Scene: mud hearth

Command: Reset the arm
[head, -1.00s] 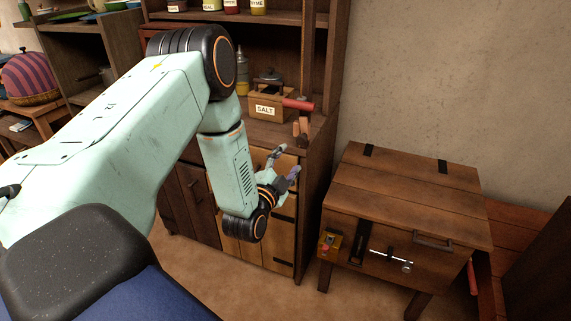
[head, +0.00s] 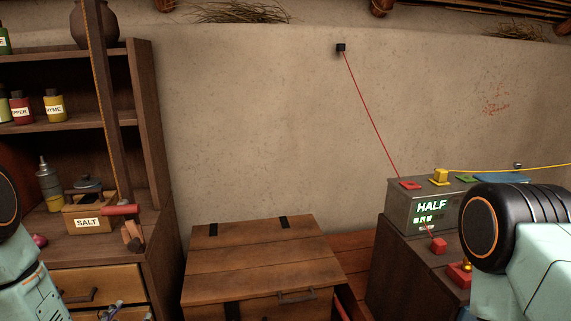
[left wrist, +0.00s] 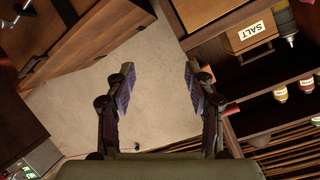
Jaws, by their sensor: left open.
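My left arm (head: 22,275) comes in at the lower left of the head view, pale green with a black joint. Its gripper (head: 122,312) shows only partly at the bottom edge, in front of the cabinet drawers. In the left wrist view the two fingers of the left gripper (left wrist: 158,88) stand wide apart with nothing between them. My right arm (head: 515,240) shows at the right edge of the head view. Its gripper is out of the picture.
A wooden cabinet (head: 148,150) holds jars and a SALT box (head: 88,215). A wooden chest (head: 255,262) stands in the middle. A grey box reading HALF (head: 432,207) sits on a stand at right, with a red line running up the wall.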

